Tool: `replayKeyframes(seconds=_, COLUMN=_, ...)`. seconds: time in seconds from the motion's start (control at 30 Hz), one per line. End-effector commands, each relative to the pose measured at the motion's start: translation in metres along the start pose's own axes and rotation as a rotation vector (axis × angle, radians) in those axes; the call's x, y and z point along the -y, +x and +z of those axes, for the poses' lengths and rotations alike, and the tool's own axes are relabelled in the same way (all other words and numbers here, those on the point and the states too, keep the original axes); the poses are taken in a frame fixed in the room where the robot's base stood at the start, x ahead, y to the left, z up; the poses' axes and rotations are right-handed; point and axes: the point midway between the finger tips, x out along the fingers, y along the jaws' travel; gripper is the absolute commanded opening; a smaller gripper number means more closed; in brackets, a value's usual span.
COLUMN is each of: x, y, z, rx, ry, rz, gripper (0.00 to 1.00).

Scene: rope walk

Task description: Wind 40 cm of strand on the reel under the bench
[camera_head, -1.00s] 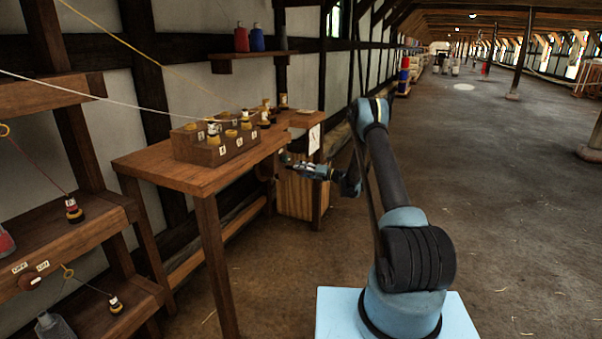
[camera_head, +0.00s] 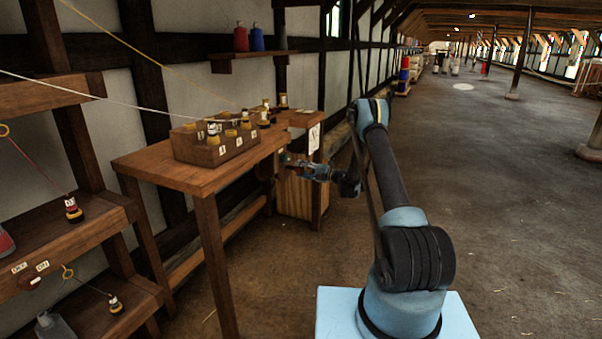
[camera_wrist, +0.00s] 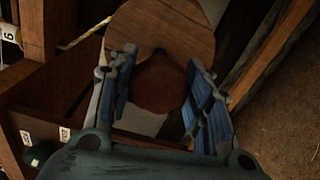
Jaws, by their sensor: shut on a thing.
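In the wrist view a round wooden reel (camera_wrist: 165,25) faces me at the top, with a brown rounded wooden knob (camera_wrist: 160,85) in front of it. My gripper (camera_wrist: 160,62) has one finger on each side of this knob and is shut on it. In the head view my gripper (camera_head: 288,162) is at the right end of the bench (camera_head: 160,174), just below its top. The reel is mostly hidden there, in shadow under the bench. A pale yellowish strand (camera_wrist: 88,32) runs up beside the reel in the wrist view.
A wooden box (camera_head: 294,193) stands on the floor beyond my gripper. Shelves (camera_head: 90,222) with tagged bobbins stand at left. Open floor (camera_head: 500,200) lies to the right.

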Motion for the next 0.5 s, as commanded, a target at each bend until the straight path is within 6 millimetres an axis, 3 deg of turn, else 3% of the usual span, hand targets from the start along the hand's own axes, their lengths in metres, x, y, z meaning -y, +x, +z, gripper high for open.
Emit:
replayKeyframes(seconds=0.23, x=0.0024, y=-0.0031, z=0.0029, rx=0.006, ry=-0.002, rz=-0.004, gripper=0.22)
replayKeyframes(seconds=0.27, x=0.0024, y=-0.0031, z=0.0029, rx=0.006, ry=-0.003, rz=-0.005, gripper=0.50)
replayKeyframes(seconds=0.33, x=0.0022, y=-0.0030, z=0.0025, rx=0.005, ry=-0.003, rz=-0.004, gripper=0.66)
replayKeyframes(seconds=0.5, x=0.0012, y=-0.0015, z=0.0011, rx=0.003, ry=-0.002, rz=-0.003, gripper=0.66)
